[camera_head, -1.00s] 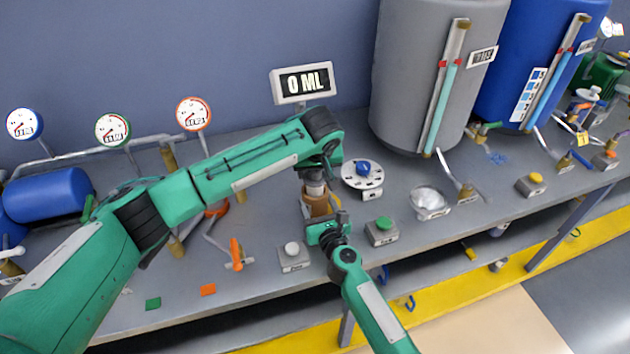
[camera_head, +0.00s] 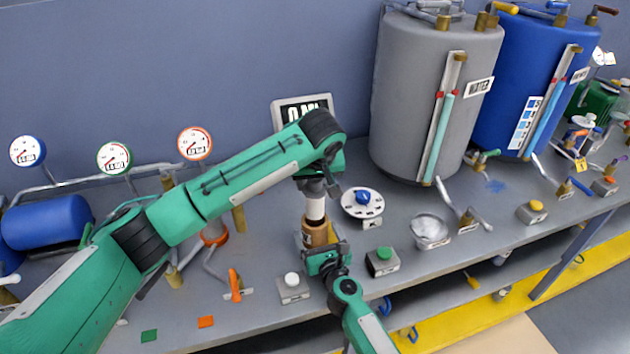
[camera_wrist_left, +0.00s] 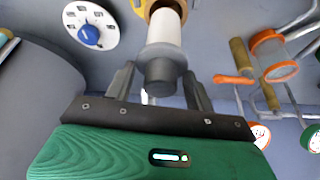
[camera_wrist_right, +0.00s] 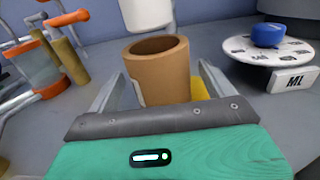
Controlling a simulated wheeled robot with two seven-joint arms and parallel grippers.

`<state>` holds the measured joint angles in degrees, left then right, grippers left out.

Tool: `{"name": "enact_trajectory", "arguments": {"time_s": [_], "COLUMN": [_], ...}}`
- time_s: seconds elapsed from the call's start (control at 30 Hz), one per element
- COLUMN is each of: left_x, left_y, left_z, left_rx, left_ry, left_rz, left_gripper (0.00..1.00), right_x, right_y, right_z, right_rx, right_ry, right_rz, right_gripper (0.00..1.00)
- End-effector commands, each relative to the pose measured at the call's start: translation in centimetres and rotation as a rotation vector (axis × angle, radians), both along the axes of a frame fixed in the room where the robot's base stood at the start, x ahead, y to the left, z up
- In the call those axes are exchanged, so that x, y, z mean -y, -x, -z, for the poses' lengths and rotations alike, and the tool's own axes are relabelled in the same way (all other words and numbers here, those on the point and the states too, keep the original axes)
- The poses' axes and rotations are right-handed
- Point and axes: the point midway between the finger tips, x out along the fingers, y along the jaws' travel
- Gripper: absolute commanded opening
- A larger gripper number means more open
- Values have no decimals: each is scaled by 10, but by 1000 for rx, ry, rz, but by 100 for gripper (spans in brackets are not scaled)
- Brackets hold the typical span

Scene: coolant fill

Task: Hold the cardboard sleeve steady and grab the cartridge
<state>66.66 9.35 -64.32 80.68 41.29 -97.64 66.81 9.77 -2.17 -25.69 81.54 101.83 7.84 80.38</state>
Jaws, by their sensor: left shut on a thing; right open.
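My left gripper (camera_head: 316,186) is shut on the grey cap of the white cartridge (camera_head: 315,208) and holds it upright above the brown cardboard sleeve (camera_head: 314,234). In the left wrist view the grey cap (camera_wrist_left: 160,68) sits between the fingers. In the right wrist view the cartridge's lower end (camera_wrist_right: 148,14) shows clear above the sleeve's dark, open mouth (camera_wrist_right: 158,48). The sleeve stands upright on the bench. My right gripper (camera_head: 328,252) is open, with one finger on either side of the sleeve. Whether a finger touches it is unclear.
A white dial with a blue knob (camera_head: 362,198) is close to the right of the sleeve. A green button box (camera_head: 383,262) and a white button box (camera_head: 292,288) flank my right gripper. The display (camera_head: 303,112) stands behind. Grey (camera_head: 400,120) and blue tanks (camera_head: 500,110) rise at right.

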Motion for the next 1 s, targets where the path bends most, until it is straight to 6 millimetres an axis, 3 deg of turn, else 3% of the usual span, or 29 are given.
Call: {"name": "enact_trajectory", "arguments": {"time_s": [0.23, 0.7, 1.0], "left_x": [0, 0, 0], "left_y": [0, 0, 0], "left_z": [0, 0, 0], "left_rx": [0, 0, 0], "left_ry": [0, 0, 0], "left_rz": [0, 0, 0], "left_gripper": [15, 15, 15], "right_x": [4, 30, 37], "right_y": [11, 94, 114], "right_z": [1, 1, 0], "right_rx": [0, -2, 0], "right_ry": [0, 0, 0], "right_rz": [0, 0, 0], "right_gripper": [85, 85, 85]}}
